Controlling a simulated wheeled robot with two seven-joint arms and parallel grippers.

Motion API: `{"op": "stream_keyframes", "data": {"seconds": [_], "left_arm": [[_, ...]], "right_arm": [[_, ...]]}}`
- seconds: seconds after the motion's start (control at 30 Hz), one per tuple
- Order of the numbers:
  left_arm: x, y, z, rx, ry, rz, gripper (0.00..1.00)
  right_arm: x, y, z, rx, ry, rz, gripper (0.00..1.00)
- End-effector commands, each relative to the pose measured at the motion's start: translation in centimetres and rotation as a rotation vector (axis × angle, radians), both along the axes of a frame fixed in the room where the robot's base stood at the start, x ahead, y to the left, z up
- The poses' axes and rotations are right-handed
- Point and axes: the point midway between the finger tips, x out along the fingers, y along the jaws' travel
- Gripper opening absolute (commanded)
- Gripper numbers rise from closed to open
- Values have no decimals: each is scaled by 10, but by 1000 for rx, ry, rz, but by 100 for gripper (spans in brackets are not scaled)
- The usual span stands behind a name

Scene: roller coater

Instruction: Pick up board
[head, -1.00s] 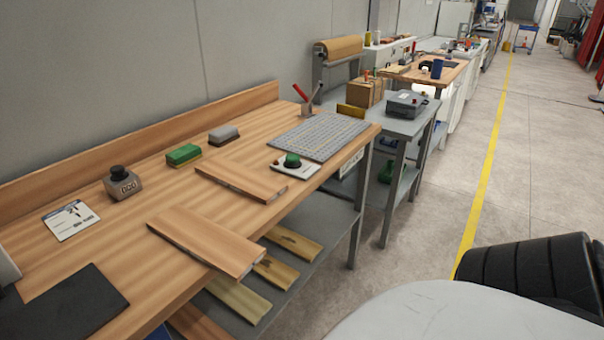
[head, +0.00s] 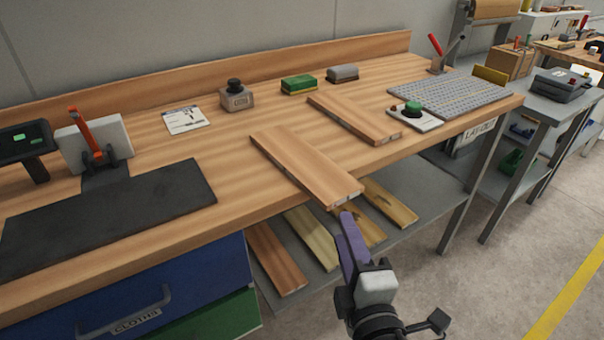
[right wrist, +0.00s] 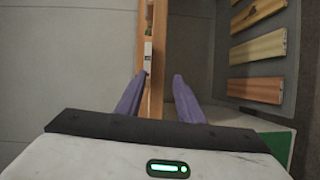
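A flat wooden board (head: 305,168) lies on the workbench, its near end sticking out past the front edge. A second board (head: 355,118) lies farther right on the bench. My right gripper (head: 346,217), with purple fingers, is just in front of the nearer board's end. In the right wrist view its fingers (right wrist: 157,85) are spread apart, with a wooden edge bearing a white mark seen between them. I see no grip on the board; whether a finger touches it, I cannot tell. My left gripper is not in view.
The workbench (head: 240,185) carries a black mat (head: 110,215), a numbered stamp block (head: 237,96), green and grey blocks, a green-button box (head: 413,113) and a perforated grey plate (head: 448,93). Several boards lie on the lower shelf (head: 430,190). A blue drawer (head: 150,290) is below left.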

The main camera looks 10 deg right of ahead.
Motion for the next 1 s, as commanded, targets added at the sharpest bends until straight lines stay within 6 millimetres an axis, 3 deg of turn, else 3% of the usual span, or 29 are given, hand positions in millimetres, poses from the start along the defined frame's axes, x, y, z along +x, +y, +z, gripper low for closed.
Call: {"op": "stream_keyframes", "data": {"seconds": [0.1,0.2,0.57,0.8,1.0], "left_arm": [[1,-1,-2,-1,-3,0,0],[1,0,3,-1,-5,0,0],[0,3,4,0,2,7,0],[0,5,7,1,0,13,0],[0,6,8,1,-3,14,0]], "right_arm": [[8,-1,18,-68,-58,-11,34],[23,-3,23,-80,-66,-14,34],[60,-9,21,-75,-61,-15,34],[95,-15,22,-73,-60,-13,34],[104,-16,20,-72,-58,-13,34]]}}
